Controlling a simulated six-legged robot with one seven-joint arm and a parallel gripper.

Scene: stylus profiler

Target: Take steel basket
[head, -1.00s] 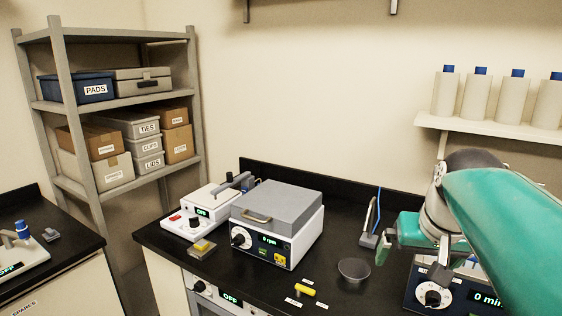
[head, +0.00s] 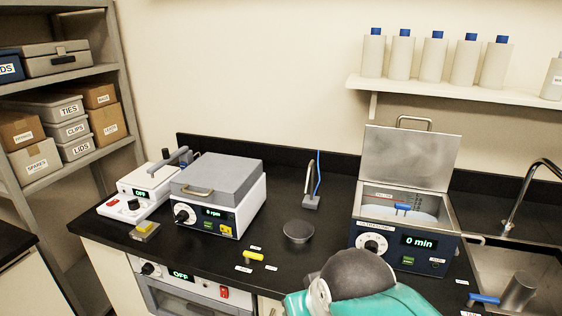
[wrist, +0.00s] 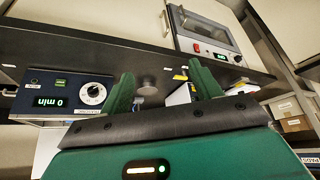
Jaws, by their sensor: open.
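An ultrasonic bath (head: 405,250) stands on the bench at right in the head view, its lid (head: 410,160) raised. Inside the bath is a blue handle (head: 402,208) over pale liquid; whether it belongs to a steel basket is too small to tell.
A tap (head: 530,195) rises behind the sink. Bottles (head: 433,55) line the wall shelf. Bench between bowl and bath is fairly clear.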

